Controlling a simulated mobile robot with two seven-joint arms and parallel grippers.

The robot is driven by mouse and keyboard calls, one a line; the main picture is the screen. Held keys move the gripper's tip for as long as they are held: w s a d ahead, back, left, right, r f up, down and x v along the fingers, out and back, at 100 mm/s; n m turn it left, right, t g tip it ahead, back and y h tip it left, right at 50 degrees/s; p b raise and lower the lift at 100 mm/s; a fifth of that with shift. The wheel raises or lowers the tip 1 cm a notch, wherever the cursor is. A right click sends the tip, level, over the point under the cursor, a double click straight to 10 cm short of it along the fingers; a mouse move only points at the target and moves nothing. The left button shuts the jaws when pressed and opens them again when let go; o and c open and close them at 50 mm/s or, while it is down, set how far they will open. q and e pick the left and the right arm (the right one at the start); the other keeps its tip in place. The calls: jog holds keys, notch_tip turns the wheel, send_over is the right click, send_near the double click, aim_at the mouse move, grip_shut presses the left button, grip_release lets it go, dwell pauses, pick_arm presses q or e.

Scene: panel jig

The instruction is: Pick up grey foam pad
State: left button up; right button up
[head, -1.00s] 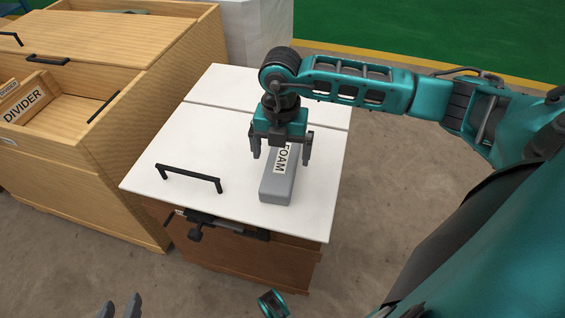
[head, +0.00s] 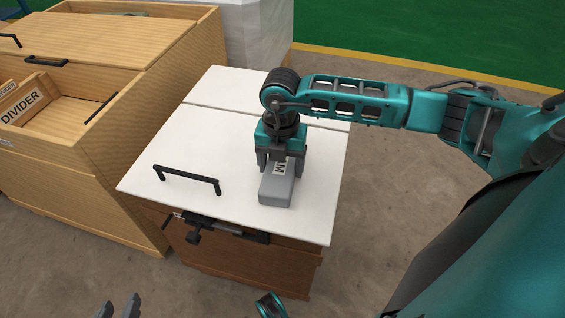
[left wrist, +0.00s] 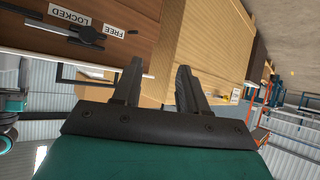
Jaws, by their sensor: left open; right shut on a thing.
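The grey foam pad (head: 275,189) lies on the white panel top (head: 208,138) of the brown cabinet, in the head view. Its label shows only in part; the gripper hides the rest. My right gripper (head: 281,171) points down over the far part of the pad and is shut on it. The pad appears to rest on the panel. My left gripper (head: 119,306) is open and empty at the bottom edge of the head view, in front of the cabinet. Its two fingers also show apart in the left wrist view (left wrist: 157,80).
A black handle (head: 187,178) stands on the panel, left of the pad. A latch (head: 215,227) sits on the cabinet front; the left wrist view shows LOCKED and FREE labels (left wrist: 88,23). A wooden crate with a divider (head: 32,100) stands at left.

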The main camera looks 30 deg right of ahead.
jog(key=shift+c, duration=0.6)
jog(key=shift+r, duration=0.15)
